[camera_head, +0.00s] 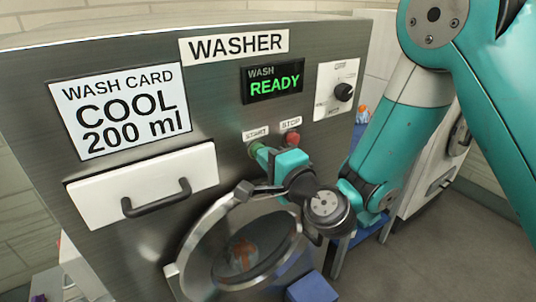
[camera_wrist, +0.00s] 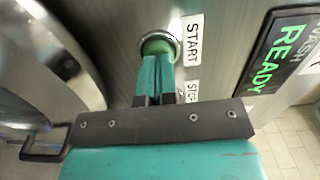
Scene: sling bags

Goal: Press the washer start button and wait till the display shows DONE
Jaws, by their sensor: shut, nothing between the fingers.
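The washer (camera_head: 222,90) is a grey metal machine with a WASHER label. The green start button (camera_wrist: 158,46) sits in a metal ring beside the START label (camera_wrist: 193,39). My gripper (camera_wrist: 154,62) is shut and empty, its fingertips at the near edge of the button; I cannot tell whether they touch it. In the head view my gripper (camera_head: 262,153) covers part of the button (camera_head: 253,148).
A red stop button (camera_head: 293,138) is just right of the start button. A dial (camera_head: 343,92) is farther right. The round door (camera_head: 213,235) is shut below, with orange cloth visible behind its glass. A drawer with a handle (camera_head: 155,198) is at left.

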